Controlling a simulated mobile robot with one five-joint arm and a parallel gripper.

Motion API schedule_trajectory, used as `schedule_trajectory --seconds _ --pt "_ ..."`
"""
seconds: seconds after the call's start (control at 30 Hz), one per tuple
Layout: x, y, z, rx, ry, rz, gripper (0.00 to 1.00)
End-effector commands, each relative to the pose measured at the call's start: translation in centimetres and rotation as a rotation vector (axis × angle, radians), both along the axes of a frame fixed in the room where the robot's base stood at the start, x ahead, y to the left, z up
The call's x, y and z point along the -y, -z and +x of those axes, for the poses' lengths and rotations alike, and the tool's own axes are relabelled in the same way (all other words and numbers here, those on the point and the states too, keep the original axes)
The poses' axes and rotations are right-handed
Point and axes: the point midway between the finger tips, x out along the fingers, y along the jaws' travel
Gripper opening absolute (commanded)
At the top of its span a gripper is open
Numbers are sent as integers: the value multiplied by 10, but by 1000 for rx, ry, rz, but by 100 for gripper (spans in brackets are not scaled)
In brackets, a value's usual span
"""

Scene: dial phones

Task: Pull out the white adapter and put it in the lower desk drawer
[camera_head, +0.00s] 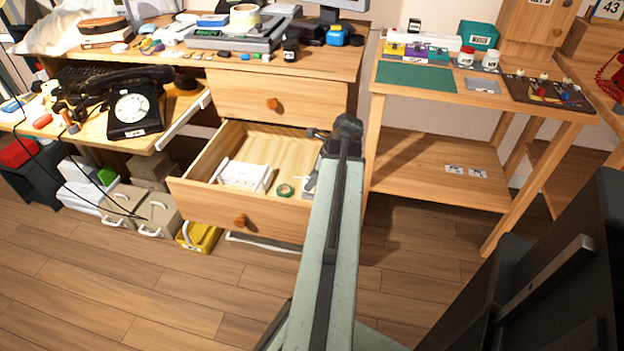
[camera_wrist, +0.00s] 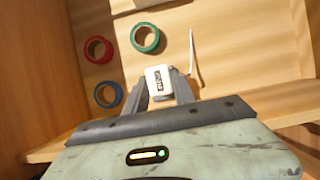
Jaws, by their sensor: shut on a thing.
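The white adapter (camera_wrist: 158,78), a small block with a dark printed label, is between the fingertips of my gripper (camera_wrist: 160,90) in the wrist view. The fingers are shut on it. The lower desk drawer (camera_head: 205,165) is pulled open in the head view. My gripper points down over the right part of this drawer and is mostly hidden behind my arm there. The drawer's wooden floor lies below the adapter in the wrist view. I cannot tell how high above the floor the adapter is.
The drawer holds a green ring (camera_head: 285,190) and a white box-like object (camera_head: 243,176). The wrist view also shows a red ring (camera_wrist: 98,49), a blue ring (camera_wrist: 109,94) and a thin pale stick (camera_wrist: 193,50). A black dial phone (camera_head: 133,105) stands left. A wooden side table (camera_head: 487,90) stands right.

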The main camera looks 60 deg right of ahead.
Motion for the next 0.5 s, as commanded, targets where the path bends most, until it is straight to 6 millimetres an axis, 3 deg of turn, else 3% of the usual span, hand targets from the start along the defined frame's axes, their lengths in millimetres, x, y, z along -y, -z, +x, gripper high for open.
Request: schedule_trajectory --seconds 0.03,0.13,0.17,0.23,0.5 --pt "5 8 -12 -29 5 -14 0" --pt "6 8 -12 -29 5 -15 0" --pt "6 8 -12 -29 5 -15 39" --pt "6 9 -12 -29 4 -15 56" --pt "6 -5 -15 -26 4 -17 56"
